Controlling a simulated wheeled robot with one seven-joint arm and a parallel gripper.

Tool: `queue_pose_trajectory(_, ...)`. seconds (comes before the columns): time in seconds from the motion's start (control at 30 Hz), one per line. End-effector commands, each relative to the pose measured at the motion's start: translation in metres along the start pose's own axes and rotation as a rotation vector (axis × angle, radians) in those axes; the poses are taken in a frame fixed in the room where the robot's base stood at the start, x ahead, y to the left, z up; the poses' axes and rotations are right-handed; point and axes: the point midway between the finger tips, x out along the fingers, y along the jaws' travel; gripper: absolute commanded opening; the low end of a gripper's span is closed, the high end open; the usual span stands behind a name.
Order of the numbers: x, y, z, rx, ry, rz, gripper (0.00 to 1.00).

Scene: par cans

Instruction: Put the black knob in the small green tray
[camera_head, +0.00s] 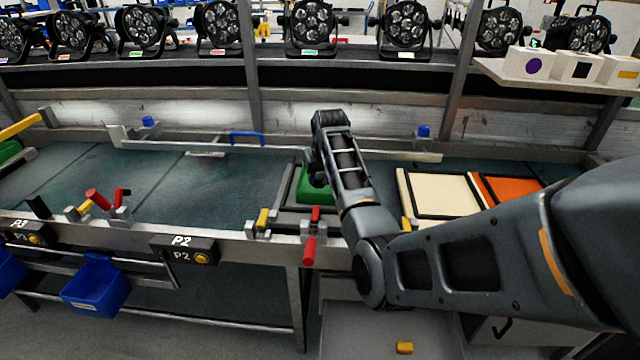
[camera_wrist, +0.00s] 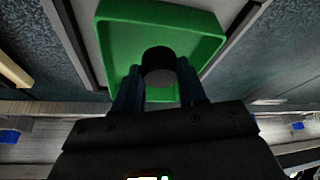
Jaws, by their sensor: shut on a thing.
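The black knob (camera_wrist: 158,66) shows in the wrist view between the two fingers of my gripper (camera_wrist: 158,85), which is shut on it. Behind the knob in that view is the small green tray (camera_wrist: 117,38), with the knob in front of its floor near one wall. I cannot tell whether the knob touches the tray floor. In the head view the green tray (camera_head: 303,191) sits on the bench, partly hidden behind my arm. My gripper's fingers and the knob are hidden there.
A cream panel (camera_head: 438,193) and an orange panel (camera_head: 510,187) lie right of the tray. Red-handled clamps (camera_head: 309,250) line the bench's front edge. A blue handle (camera_head: 246,138) stands at the back rail. The bench left of the tray (camera_head: 190,195) is mostly clear.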

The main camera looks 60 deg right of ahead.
Motion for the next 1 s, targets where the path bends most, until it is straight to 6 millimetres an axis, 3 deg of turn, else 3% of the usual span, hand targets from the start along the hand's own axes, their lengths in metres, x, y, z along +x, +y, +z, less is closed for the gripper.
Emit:
queue_pose_trajectory(0.2, 0.025, 0.000, 0.011, 0.000, -0.002, 0.000, 0.07)
queue_pose_trajectory(0.63, 0.032, 0.001, 0.014, 0.000, -0.002, 0.000, 0.07)
queue_pose_trajectory(0.67, 0.031, 0.001, 0.014, 0.000, -0.001, 0.000, 0.44)
queue_pose_trajectory(0.9, 0.031, 0.001, 0.014, 0.000, -0.001, 0.000, 0.67)
queue_pose_trajectory(1.0, 0.031, 0.001, 0.014, 0.000, -0.001, 0.000, 0.67)
